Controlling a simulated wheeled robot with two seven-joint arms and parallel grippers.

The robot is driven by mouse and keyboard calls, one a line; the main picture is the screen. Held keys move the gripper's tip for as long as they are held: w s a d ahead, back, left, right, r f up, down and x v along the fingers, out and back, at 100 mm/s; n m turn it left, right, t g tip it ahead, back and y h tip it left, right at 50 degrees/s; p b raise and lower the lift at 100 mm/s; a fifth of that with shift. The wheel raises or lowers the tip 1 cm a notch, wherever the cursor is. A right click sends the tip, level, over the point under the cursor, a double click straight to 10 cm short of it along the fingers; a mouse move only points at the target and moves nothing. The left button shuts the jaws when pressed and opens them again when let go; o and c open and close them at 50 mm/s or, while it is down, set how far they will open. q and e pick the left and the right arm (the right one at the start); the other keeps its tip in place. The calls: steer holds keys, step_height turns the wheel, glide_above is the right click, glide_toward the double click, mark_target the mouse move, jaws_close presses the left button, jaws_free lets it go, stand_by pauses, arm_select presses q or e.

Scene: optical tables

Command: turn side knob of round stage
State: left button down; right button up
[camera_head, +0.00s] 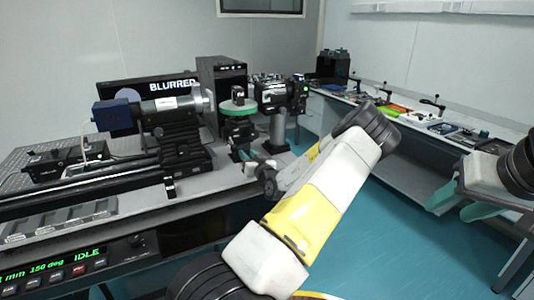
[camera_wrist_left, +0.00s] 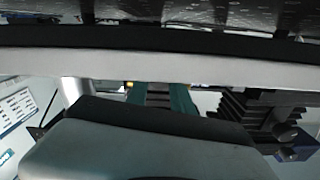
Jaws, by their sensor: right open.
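The round stage (camera_head: 238,108) is a green disc on a dark stand, with a small dark block on top, on the table in the head view. I cannot make out its side knob clearly. My left gripper (camera_head: 254,164) is low beside the stand, its teal fingertips close to the stand's base. Contact cannot be told. In the left wrist view teal finger parts (camera_wrist_left: 158,95) show partly behind a pale bar, with dark ridges between them. Whether they hold anything is unclear. My right gripper (camera_head: 463,211) is open and empty over the floor at the right.
A camera-like device (camera_head: 280,95) on a post stands right of the stage. A large lens barrel (camera_head: 176,110) on a rail is to the left. A control panel reading IDLE (camera_head: 80,262) is at the front left. A side bench (camera_head: 410,160) holds tools. The floor between is clear.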

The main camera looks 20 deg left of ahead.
arm_select(q)
steer(key=shift+n, duration=0.3)
steer(key=c, duration=1.1)
jaws_free()
steer(key=v, duration=0.8)
